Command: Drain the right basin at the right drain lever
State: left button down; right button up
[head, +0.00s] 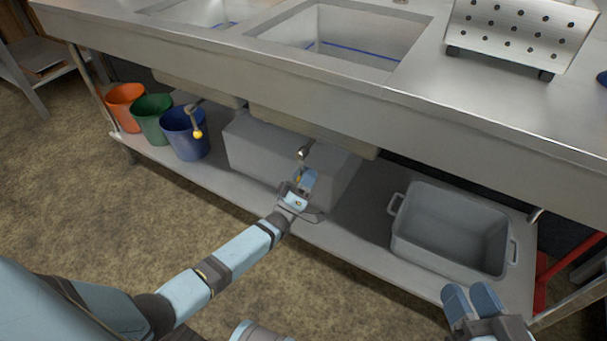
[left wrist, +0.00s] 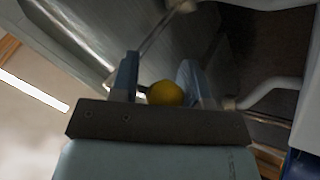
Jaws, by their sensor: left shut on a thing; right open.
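The right basin (head: 350,32) is sunk in the steel counter, with a blue line around its inside. Under it hangs the right drain lever (head: 303,153), with a metal top. My left gripper (head: 302,180) is at the lever's lower end. In the left wrist view my left gripper (left wrist: 158,65) is shut on the lever's yellow knob (left wrist: 165,93), which sits between the two fingers. The left drain lever (head: 197,132), also yellow-knobbed, hangs over the blue bucket. My right gripper (head: 470,290) is open and empty at the lower right, in front of the shelf.
Orange (head: 125,106), green (head: 153,118) and blue (head: 185,135) buckets stand on the lower shelf at left. A grey box (head: 250,155) is behind my left gripper. A grey handled tub (head: 450,230) stands at right. A perforated steel plate (head: 520,30) is on the counter.

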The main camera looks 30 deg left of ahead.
pick_arm(q)
jog(key=shift+a+r+n, duration=0.2)
jog(key=shift+n, duration=0.1)
pick_arm(e)
jog(key=shift+r, duration=0.1)
pick_arm(q)
jog(key=c, duration=0.7)
grip_release()
jog(key=shift+o, duration=0.5)
jog(key=shift+d, duration=0.1)
pick_arm(e)
jog(key=shift+s+a, duration=0.1)
pick_arm(q)
jog(key=shift+s+f, duration=0.1)
jog(key=shift+f, duration=0.05)
jog(key=p+v, duration=0.2)
jog(key=v, duration=1.1)
jog(key=shift+s, duration=0.3)
pick_arm(e)
notch_tip(320, 180, up, 3)
jog(key=shift+f+t, duration=0.1)
jog(key=shift+t, duration=0.5)
pick_arm(q)
jog(key=shift+f, duration=0.15)
